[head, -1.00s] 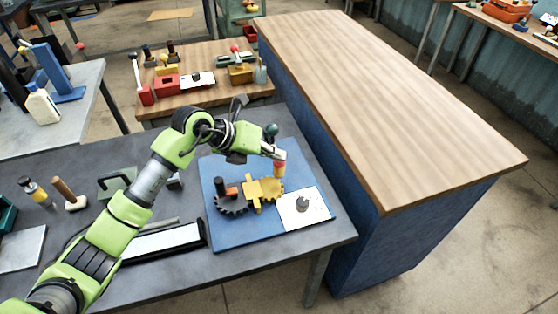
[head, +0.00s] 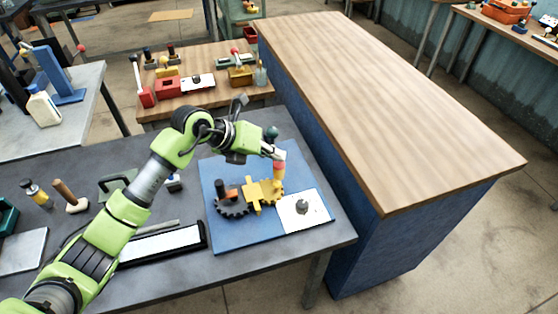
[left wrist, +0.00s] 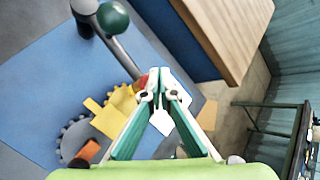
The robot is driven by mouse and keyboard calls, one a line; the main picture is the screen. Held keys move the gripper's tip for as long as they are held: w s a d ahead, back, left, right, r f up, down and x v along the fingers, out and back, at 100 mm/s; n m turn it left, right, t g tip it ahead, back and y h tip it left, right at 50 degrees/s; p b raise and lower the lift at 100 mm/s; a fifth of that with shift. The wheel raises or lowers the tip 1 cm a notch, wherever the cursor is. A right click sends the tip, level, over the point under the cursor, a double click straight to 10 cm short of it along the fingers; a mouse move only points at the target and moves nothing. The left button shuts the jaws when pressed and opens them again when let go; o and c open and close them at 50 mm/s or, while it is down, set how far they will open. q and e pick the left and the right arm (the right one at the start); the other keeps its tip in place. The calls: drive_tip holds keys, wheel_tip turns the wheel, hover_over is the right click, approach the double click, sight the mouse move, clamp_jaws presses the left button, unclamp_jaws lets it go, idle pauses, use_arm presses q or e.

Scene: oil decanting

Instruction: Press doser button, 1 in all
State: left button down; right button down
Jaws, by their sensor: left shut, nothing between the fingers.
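A blue board (head: 222,171) on the dark table carries the mechanism. On it stands a short post with a red top and yellowish lower part (head: 280,169), which may be the doser button; its label is not readable. My left gripper (head: 277,156) is shut and empty, its tip right over or at this red top. I cannot tell whether they touch. In the left wrist view the fingertips (left wrist: 161,78) meet, and a bit of red (left wrist: 142,80) shows just behind them, mostly hidden. My right gripper is not in view.
On the board are a yellow gear (head: 264,192), a dark gear (head: 233,204), a white plate (head: 291,222) with a grey knob, and a lever with a dark green ball (left wrist: 113,18). A tall wood-topped blue block (head: 390,110) stands close on the right.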

sight(276, 164)
use_arm(q)
drive_tip(key=shift+r, duration=0.3)
drive_tip(key=shift+r+p, duration=1.75)
drive_tip(key=shift+r, duration=0.7)
